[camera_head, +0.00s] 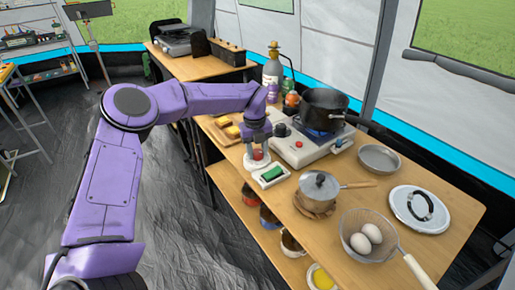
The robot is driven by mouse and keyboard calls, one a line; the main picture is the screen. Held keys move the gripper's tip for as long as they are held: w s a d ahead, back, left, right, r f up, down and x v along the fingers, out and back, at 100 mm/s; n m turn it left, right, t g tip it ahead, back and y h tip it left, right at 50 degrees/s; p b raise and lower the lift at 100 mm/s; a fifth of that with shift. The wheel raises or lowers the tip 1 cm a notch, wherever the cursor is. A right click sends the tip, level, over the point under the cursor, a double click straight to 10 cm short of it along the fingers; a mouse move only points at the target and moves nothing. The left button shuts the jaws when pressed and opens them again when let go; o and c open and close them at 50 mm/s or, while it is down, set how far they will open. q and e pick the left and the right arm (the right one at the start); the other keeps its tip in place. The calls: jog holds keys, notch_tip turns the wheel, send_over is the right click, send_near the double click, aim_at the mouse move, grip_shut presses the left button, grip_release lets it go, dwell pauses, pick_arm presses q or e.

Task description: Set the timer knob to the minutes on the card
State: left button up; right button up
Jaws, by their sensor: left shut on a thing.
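My left gripper (258,151) points down at the table's left edge and is shut on a small red knob, mostly hidden between its fingers. The knob sits on a round white base (250,165), which looks like the timer. Any marks on it are too small to read. A white block with a dark green face (271,174) lies just in front of it, to the right. I cannot tell whether this is the card, and no minutes are readable. My right gripper is not in view.
A gas stove (318,148) with a black pot (323,104) stands close behind the gripper. A lidded saucepan (319,187), an egg basket (369,236), an empty pan (379,158) and a white lid (420,209) fill the right side. A board with yellow pieces (224,131) lies to the left.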

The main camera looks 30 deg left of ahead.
aim_at(255, 151)
pick_arm(q)
jog(key=m+p, duration=0.1)
jog(key=m, duration=0.4)
jog(key=shift+w+a+r+m+p, duration=0.1)
jog(key=shift+r+m+p, duration=0.1)
jog(key=shift+m+p, duration=0.85)
jog(key=shift+m, duration=1.45)
jog(key=shift+a+f, duration=0.1)
jog(key=o, duration=1)
jog(key=shift+o, duration=0.2)
notch_tip(255, 151, up, 10)
jog(key=b, duration=0.1)
jog(key=shift+a+r, duration=0.25)
jog(key=shift+a, duration=0.05)
